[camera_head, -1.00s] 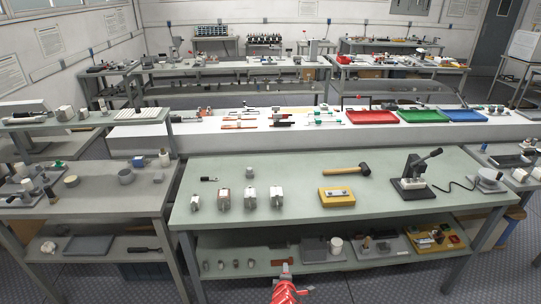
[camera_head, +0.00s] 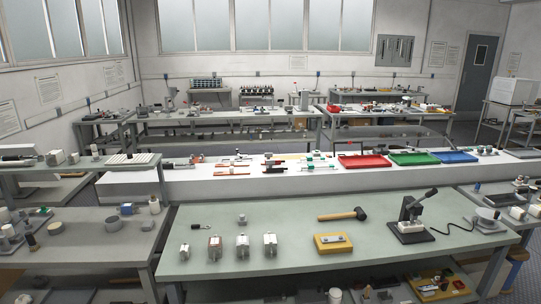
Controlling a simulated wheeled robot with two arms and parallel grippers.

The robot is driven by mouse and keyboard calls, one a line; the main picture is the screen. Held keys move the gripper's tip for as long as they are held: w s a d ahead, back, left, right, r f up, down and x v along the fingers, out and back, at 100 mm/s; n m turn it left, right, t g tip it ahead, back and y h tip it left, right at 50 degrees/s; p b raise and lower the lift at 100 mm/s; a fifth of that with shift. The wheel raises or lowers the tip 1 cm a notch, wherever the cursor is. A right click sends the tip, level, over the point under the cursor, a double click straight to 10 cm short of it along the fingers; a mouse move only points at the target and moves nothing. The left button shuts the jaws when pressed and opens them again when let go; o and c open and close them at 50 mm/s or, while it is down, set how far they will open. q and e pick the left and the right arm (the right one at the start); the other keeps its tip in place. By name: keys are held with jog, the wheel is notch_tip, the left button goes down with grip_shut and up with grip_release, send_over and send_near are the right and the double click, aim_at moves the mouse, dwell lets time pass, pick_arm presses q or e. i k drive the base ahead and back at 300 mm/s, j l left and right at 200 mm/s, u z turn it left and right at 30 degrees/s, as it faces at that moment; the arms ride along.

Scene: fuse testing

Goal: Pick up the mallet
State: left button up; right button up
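The mallet (camera_head: 343,215) lies on its side on the green-topped table (camera_head: 290,211) in front of me. Its wooden handle points left and its dark head is at the right end. It lies behind the yellow box and left of the black lever press. Nothing touches it. Neither of my grippers shows in the head view.
On the same table are a yellow box (camera_head: 332,243), a black lever press (camera_head: 412,222) with a cable, and several white fuse-like blocks (camera_head: 242,246). A white bench behind holds red (camera_head: 364,162), green (camera_head: 414,158) and blue (camera_head: 455,156) trays. The table around the mallet is clear.

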aim_at(358, 212)
jog(key=i+z, duration=0.15)
jog(key=i, duration=0.35)
jog(key=i+j+z, duration=0.15)
jog(key=i, duration=0.35)
